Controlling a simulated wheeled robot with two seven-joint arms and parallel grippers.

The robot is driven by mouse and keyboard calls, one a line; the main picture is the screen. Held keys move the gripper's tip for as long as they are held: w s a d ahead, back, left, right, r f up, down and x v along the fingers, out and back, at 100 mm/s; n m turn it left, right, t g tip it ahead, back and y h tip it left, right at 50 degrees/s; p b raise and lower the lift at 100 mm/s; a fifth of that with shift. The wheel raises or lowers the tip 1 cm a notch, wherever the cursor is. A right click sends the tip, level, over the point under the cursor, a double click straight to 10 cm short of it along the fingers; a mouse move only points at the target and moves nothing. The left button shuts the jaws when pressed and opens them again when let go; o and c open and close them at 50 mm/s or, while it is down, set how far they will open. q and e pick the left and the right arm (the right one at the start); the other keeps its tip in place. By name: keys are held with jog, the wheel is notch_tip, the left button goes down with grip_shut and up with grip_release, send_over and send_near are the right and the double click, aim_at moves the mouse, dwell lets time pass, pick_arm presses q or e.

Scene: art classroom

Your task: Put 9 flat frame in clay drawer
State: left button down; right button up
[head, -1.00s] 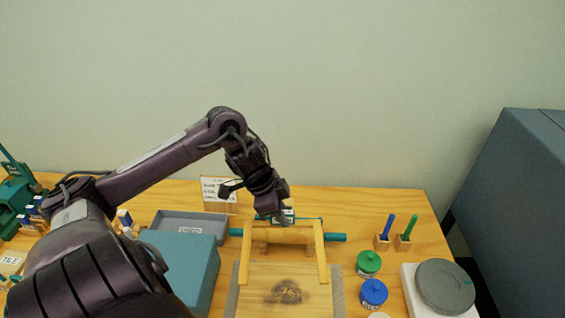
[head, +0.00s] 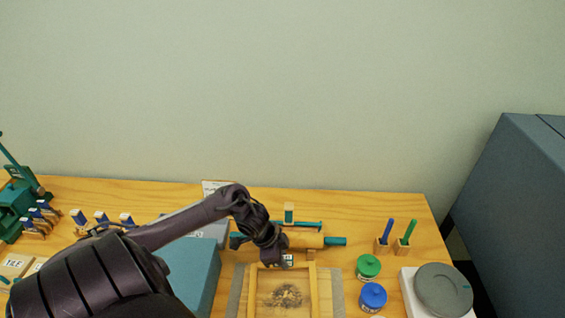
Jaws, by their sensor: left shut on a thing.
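A light wooden frame (head: 314,288) is at the bottom middle of the head view, around a board with a dark smudge (head: 286,296). Its near end is cut off by the picture's lower edge. My left gripper (head: 277,262) is shut on the far bar of the frame, near its middle. I cannot tell whether the frame touches the board. No drawer that I can make out as the clay drawer is in view. My right gripper is not in view.
A rolling pin with teal handles (head: 309,241) lies just behind the frame. A teal box (head: 193,268) stands left. Green (head: 368,267) and blue (head: 372,296) jars and a round grey disc (head: 444,290) stand right.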

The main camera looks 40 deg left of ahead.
pick_arm(q)
jog(key=shift+f+p, duration=0.4)
jog(key=shift+f, duration=0.6)
jog(key=shift+f, duration=0.1)
jog(key=shift+f, duration=0.15)
jog(key=c, duration=1.4)
grip_release()
jog(key=shift+o, duration=0.2)
jog(key=shift+f+b, duration=0.15)
jog(key=shift+b, duration=0.4)
jog(key=b+v, duration=0.1)
jog(key=v, duration=0.7)
